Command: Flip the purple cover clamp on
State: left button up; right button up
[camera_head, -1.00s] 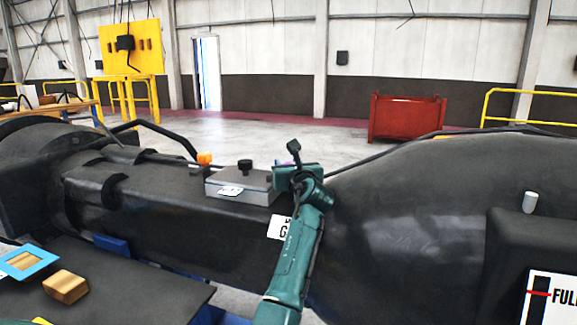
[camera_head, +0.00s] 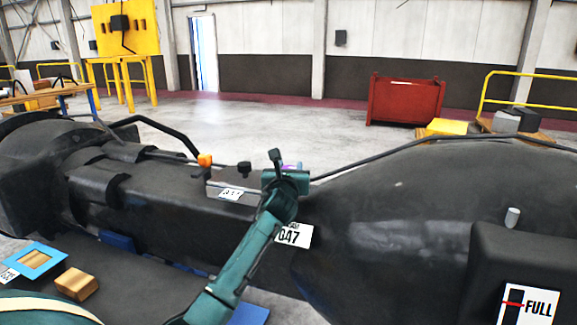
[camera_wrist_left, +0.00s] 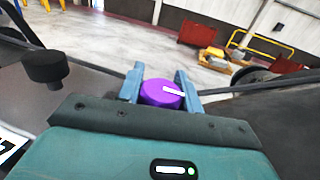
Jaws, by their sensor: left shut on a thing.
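The purple cover clamp (camera_wrist_left: 160,93) shows in the left wrist view as a rounded purple piece with a white mark. It sits between the two blue fingers of my left gripper (camera_wrist_left: 160,88), which is shut on it. In the head view my left gripper (camera_head: 287,170) is at the right end of a grey box (camera_head: 215,188) on the dark casting. Only a sliver of purple shows behind it there, so the clamp's exact tilt is hidden. My right gripper is not in view.
A black knob (camera_head: 244,167) stands on the grey box; it also shows in the wrist view (camera_wrist_left: 45,68). An orange-tipped black lever (camera_head: 204,160) is to its left. The large dark casting (camera_head: 400,215) fills the right. A wooden block (camera_head: 76,284) and blue frame (camera_head: 34,260) lie at lower left.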

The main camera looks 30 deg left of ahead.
pick_arm(q)
jog(key=shift+r, duration=0.1)
jog(key=o, duration=1)
jog(key=shift+s, duration=0.1)
jog(key=b+v, duration=0.1)
jog(key=v, duration=1.2)
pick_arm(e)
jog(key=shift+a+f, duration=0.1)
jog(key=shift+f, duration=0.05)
pick_arm(q)
jog(key=shift+s+d, duration=0.1)
